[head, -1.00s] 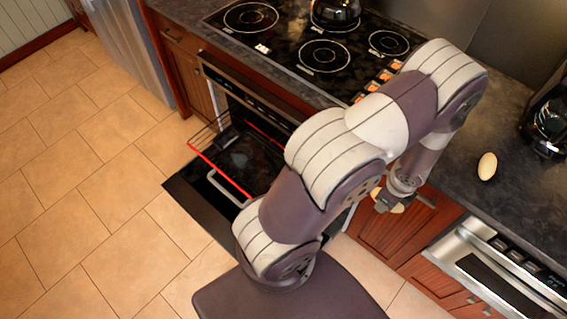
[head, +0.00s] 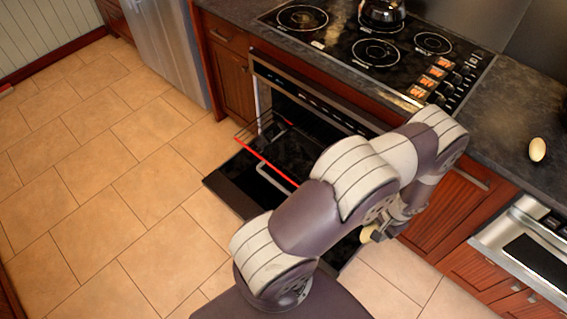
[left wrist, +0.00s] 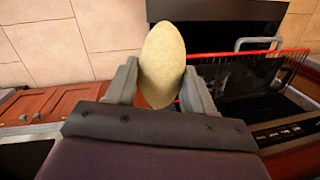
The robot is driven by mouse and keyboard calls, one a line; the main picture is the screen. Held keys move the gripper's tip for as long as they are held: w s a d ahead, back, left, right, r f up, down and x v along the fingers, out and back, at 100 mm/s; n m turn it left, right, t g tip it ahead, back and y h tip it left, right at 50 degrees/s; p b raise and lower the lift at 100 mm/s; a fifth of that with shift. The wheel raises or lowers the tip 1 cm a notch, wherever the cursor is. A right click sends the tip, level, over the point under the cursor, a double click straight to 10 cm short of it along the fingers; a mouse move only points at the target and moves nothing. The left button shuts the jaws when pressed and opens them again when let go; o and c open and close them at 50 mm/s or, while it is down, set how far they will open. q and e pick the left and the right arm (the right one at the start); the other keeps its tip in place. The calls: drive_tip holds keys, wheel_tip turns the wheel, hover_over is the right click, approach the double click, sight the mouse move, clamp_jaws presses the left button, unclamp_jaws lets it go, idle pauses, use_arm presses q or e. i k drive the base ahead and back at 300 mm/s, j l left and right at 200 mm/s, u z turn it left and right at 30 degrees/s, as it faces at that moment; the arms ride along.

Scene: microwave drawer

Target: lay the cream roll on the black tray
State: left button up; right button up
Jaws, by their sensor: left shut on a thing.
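My left gripper (head: 372,235) is shut on the cream roll (left wrist: 162,64), a pale oval, which stands out between its two fingers (left wrist: 160,92) in the left wrist view. In the head view the roll (head: 366,234) shows only partly beside the gripper, above the floor to the right of the open oven. The oven has a wire rack with a red front bar (head: 266,160), which also shows in the left wrist view (left wrist: 240,56). A black tray cannot be told apart from the dark oven inside. My right gripper is not in view.
The open oven door (head: 230,188) with its grey handle lies low over the tiled floor. A second pale oval (head: 538,150) rests on the dark counter (head: 500,120). A kettle (head: 382,12) stands on the stovetop.

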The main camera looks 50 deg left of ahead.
sight(292, 148)
drive_tip(key=k+j+u, duration=0.1)
drive_tip(key=j, duration=0.75)
drive_tip(key=k+j+u, duration=0.1)
drive_tip(key=j, duration=0.75)
drive_tip(key=k+j+u, duration=0.1)
drive_tip(key=j, duration=0.75)
drive_tip(key=i+j, duration=0.5)
drive_tip(key=j, duration=0.15)
drive_tip(key=u, duration=0.05)
